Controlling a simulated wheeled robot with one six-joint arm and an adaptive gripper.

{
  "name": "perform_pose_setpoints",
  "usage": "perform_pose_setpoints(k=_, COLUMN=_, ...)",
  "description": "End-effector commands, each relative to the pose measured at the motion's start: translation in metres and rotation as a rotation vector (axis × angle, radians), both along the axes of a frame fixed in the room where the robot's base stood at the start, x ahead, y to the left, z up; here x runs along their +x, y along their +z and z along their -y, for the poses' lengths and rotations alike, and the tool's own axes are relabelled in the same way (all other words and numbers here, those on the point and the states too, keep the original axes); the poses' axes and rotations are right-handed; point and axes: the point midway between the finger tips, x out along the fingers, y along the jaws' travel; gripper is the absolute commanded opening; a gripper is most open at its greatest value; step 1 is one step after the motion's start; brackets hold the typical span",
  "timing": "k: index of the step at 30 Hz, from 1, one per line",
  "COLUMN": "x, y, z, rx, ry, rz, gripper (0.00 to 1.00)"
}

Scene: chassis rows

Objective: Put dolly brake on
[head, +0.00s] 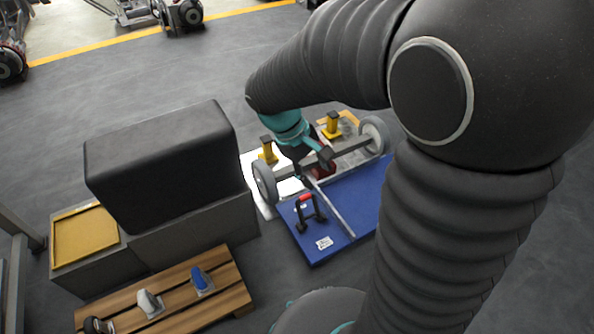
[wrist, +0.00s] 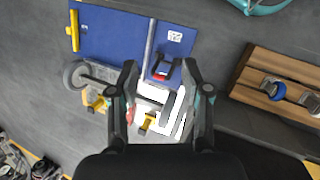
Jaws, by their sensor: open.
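A blue board (head: 352,200) lies on the floor, with a pale strip across it. A black bracket with a red grip (head: 307,207) stands on the board near a white label; it also shows in the wrist view (wrist: 160,73). An axle with two grey wheels (head: 264,184) lies along the board's far edge. I cannot tell which part is the dolly brake. My gripper (wrist: 160,85) is open, its fingers on either side of the bracket in the picture; I cannot tell the height gap. In the head view my gripper partly hides the axle's middle.
Yellow posts (head: 333,122) stand beyond the axle, near a white sheet (head: 256,190). A black padded block (head: 160,155) on a grey base stands left, beside a yellow-topped box (head: 84,238). A wooden pallet (head: 180,302) carries several small caster-like items.

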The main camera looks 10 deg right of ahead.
Motion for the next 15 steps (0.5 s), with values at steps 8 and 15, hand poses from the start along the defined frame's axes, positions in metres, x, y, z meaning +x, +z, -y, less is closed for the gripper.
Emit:
perform_pose_setpoints(k=8, x=0.038, y=-0.074, z=-0.023, rx=-0.196, ry=0.182, rz=-0.205, gripper=0.48)
perform_pose_setpoints(k=15, x=0.061, y=-0.143, z=-0.045, rx=-0.374, ry=0.344, rz=-0.357, gripper=0.48)
